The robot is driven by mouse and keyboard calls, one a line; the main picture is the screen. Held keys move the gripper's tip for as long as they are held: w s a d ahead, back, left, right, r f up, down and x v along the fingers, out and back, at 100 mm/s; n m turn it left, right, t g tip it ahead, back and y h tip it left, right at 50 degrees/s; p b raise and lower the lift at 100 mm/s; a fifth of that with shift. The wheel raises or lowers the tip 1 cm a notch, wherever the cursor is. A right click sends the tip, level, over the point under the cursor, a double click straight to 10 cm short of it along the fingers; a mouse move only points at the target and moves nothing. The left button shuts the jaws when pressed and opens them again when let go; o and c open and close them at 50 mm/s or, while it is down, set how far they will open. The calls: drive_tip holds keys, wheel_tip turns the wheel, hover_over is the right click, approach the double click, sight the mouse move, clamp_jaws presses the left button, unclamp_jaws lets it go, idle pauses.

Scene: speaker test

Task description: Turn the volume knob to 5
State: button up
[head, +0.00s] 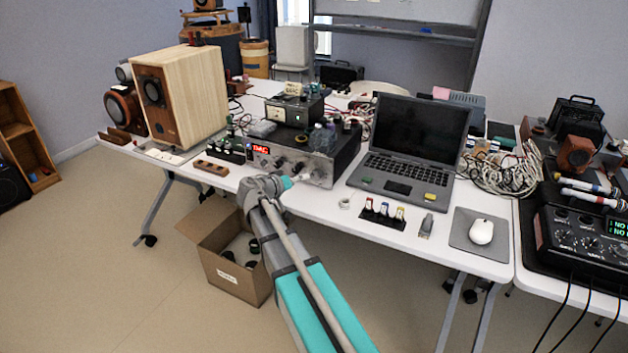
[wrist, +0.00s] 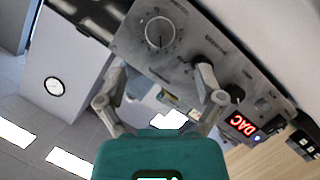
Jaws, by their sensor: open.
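The silver-faced amplifier (head: 318,160) sits at the front edge of the white table, with a red lit DAC display at the left of its face. In the wrist view its panel is turned over, and a large round knob with a dial ring (wrist: 159,33) shows just beyond my fingertips, roughly between them. I cannot read its dial numbers. My gripper (wrist: 161,72) is open with nothing between its fingers; in the head view it (head: 289,182) is in front of the panel. Smaller dark knobs (wrist: 236,93) lie toward the DAC display, one partly behind a finger.
A laptop (head: 408,148) stands right of the amplifier, with a small stand of coloured plugs (head: 384,213) before it. A wooden speaker (head: 183,96) stands to the left. An open cardboard box (head: 232,272) is on the floor under my arm. Free floor lies at the left front.

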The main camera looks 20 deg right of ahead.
sight(315, 176)
drive_tip(key=b+x, duration=0.2)
drive_tip(key=x, duration=0.6)
drive_tip(key=shift+d, duration=0.1)
drive_tip(key=c, duration=1.1)
drive_tip(key=shift+c, duration=0.2)
drive_tip(key=shift+m, duration=0.3)
drive_tip(key=shift+s+m+t+y+p, duration=0.1)
drive_tip(key=shift+m+t+y+p, duration=0.3)
drive_tip(key=shift+m+y+p, duration=0.4)
drive_tip(key=shift+d+m+t+y, duration=0.1)
drive_tip(key=shift+m+t+y, duration=0.4)
drive_tip(key=shift+m+t, duration=0.75)
drive_tip(key=shift+m+g, duration=0.35)
drive_tip(key=o, duration=1.1)
